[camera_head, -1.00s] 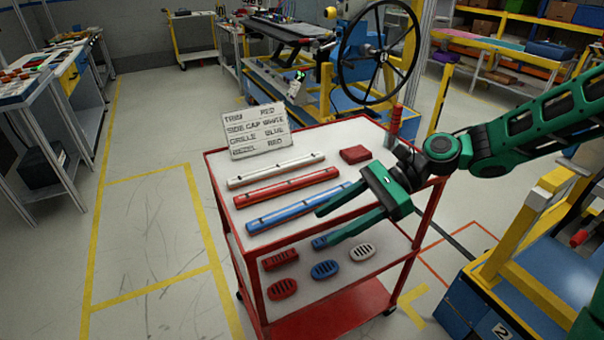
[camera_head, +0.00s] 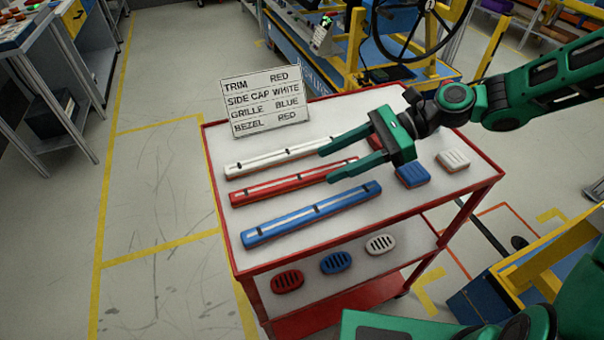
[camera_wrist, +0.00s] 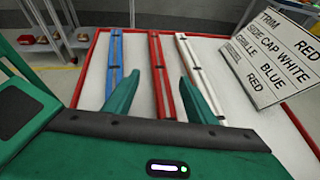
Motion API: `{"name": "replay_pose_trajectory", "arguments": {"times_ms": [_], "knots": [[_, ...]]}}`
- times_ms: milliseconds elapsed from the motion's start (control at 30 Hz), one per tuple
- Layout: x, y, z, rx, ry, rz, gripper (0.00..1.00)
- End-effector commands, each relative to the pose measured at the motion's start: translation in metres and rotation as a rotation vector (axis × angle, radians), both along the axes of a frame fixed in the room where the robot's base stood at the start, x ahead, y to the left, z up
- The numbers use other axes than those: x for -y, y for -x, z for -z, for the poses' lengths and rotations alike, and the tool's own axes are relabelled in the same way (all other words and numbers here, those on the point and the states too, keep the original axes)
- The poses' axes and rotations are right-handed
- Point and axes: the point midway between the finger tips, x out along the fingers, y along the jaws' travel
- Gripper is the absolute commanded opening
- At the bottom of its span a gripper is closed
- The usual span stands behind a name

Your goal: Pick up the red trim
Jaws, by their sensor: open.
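The red trim (camera_head: 272,187) is a long thin bar lying on the cart's white top, between a white bar (camera_head: 270,160) and a blue bar (camera_head: 300,217). It also shows in the wrist view (camera_wrist: 157,58), running between my fingers. My gripper (camera_head: 326,166) is open and empty. Its fingertips reach over the right part of the red trim, one on the white-bar side and one on the blue-bar side. In the wrist view my gripper (camera_wrist: 158,77) straddles the red bar. The height gap is hard to judge. The right end of the red trim is partly hidden by my fingers.
A label sign (camera_head: 265,101) stands at the cart's back left and lists trim as red. A blue block (camera_head: 413,175) and a white block (camera_head: 453,160) lie to the right. Oval grilles, including a red one (camera_head: 287,281), sit on the lower shelf.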

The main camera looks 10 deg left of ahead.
Motion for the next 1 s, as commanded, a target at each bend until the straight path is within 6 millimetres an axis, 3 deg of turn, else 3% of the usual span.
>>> {"name": "replay_pose_trajectory", "arguments": {"times_ms": [333,600,933,1000], "knots": [[-0.022,0.008,0.012,-0.001,-0.001,0.003,0.51],[-0.053,0.018,0.028,0.000,-0.001,0.002,0.51],[-0.058,0.020,0.031,0.002,0.000,0.005,0.51],[-0.058,0.020,0.031,0.002,-0.001,0.005,0.36]]}}
